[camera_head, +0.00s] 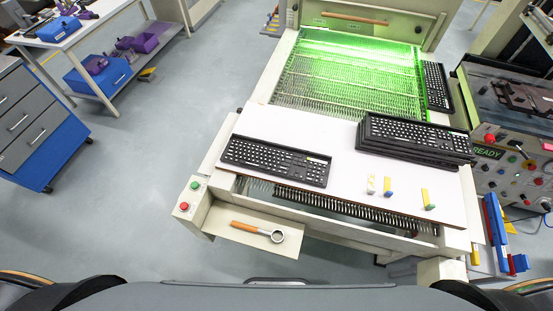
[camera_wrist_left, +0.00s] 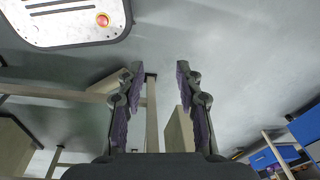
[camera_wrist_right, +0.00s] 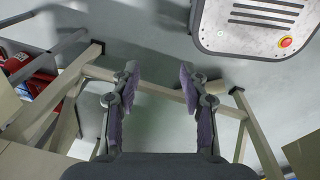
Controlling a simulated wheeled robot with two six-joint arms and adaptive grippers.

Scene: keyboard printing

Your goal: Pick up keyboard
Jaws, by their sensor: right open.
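A black keyboard (camera_head: 275,161) lies alone on the left of the white board (camera_head: 345,150) in the head view. A stack of black keyboards (camera_head: 415,137) sits on the right of that board. Another keyboard (camera_head: 437,88) lies farther back, beside the green-lit bed. My left gripper (camera_wrist_left: 158,70) is open and empty in the left wrist view, pointing at the floor and machine legs. My right gripper (camera_wrist_right: 158,72) is open and empty in the right wrist view, also over floor and frame legs. Neither gripper shows in the head view, and no keyboard shows in the wrist views.
Several small yellow-handled items (camera_head: 427,199) lie near the board's right front. A wooden-handled tool (camera_head: 258,231) lies on a low shelf with red and green buttons beside it. A control box (camera_head: 510,150) stands right. Open floor (camera_head: 130,200) lies left.

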